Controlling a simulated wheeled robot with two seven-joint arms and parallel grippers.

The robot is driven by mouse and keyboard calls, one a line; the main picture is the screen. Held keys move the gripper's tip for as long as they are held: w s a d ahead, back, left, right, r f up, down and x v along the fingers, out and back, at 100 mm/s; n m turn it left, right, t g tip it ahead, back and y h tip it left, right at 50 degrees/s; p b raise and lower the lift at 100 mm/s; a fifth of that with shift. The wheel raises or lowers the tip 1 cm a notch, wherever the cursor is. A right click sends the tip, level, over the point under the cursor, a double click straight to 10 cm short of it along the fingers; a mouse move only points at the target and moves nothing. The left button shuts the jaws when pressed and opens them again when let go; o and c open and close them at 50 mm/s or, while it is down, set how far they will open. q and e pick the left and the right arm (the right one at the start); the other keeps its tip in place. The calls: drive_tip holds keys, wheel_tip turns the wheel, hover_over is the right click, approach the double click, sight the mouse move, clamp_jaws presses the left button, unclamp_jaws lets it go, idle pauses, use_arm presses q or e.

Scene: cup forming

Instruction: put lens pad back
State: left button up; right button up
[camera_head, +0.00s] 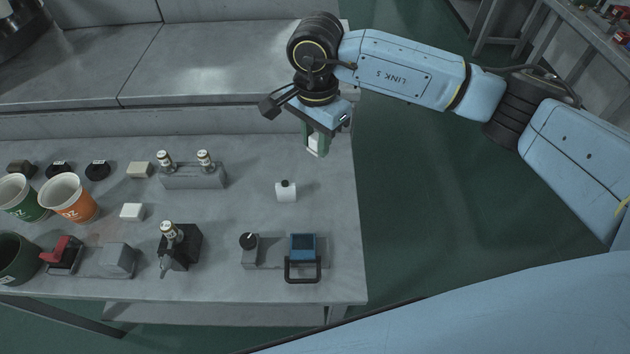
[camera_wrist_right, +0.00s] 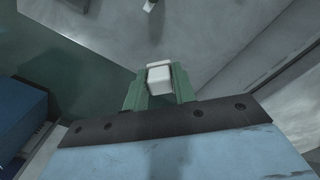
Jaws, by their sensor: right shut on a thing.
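My right gripper (camera_head: 315,145) is above the right part of the grey table, near its right edge. Its green fingers are shut on a small white block, which I take for the lens pad (camera_head: 315,151). In the right wrist view the lens pad (camera_wrist_right: 159,78) sits between the green fingers (camera_wrist_right: 160,88). Two similar pale blocks lie further left: one cream (camera_head: 139,170), one white (camera_head: 132,212). My left gripper is not seen.
A grey holder (camera_head: 195,178) bears two small bulb-like parts. Paper cups (camera_head: 70,198) stand at the left. Bare table lies around the white cylinder.

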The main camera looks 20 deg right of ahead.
sight(315, 182)
wheel_tip(315, 182, down, 10)
idle(0.5)
drive_tip(key=shift+f, duration=0.15)
drive_tip(key=o, duration=0.9)
wheel_tip(315, 182, up, 12)
drive_tip(key=shift+r, duration=0.2)
